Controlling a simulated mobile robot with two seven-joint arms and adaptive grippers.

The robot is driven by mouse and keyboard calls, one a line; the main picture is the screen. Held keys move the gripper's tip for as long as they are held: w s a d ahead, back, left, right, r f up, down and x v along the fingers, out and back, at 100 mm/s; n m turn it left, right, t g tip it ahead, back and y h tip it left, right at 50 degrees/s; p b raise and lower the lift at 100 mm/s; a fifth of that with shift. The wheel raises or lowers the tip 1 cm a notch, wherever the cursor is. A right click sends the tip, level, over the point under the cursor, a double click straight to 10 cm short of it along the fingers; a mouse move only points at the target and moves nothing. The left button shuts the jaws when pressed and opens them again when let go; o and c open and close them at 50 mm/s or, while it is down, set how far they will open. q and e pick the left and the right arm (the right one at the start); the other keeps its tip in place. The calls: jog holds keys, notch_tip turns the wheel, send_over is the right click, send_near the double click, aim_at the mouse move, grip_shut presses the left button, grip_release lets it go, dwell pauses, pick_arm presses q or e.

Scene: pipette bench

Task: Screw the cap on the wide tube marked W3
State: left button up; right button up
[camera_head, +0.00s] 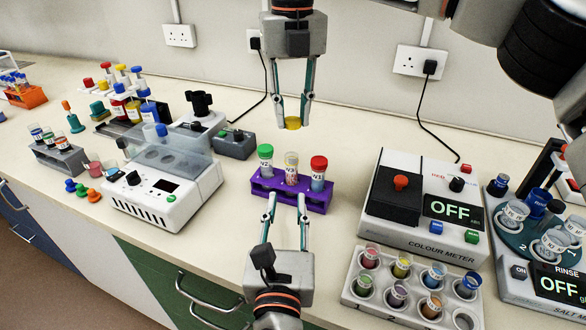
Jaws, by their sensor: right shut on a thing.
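A purple rack (318,205) on the bench holds three wide tubes. The left tube (266,163) has a green cap, and the right tube (318,182) has a red cap. The middle tube (291,172) has no cap. My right gripper (292,121), pointing down from above, is shut on a yellow cap (292,124). It holds the cap in the air above and apart from the middle tube. My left gripper (287,198) is open, its fingertips spread at the rack's front side; I cannot tell whether they touch the rack.
A white device with a clear lid (170,200) stands left of the rack. The colour meter (400,238) stands to the right, with a tray of vials (350,292) in front of it. Black plug cords (433,130) hang at the wall.

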aim_at(291, 172)
pick_arm(q)
jog(key=shift+d+f, duration=0.1)
jog(key=shift+d, duration=0.05)
jog(key=shift+s, duration=0.1)
jog(key=w, duration=1.2)
jog(key=shift+d, duration=0.35)
grip_shut()
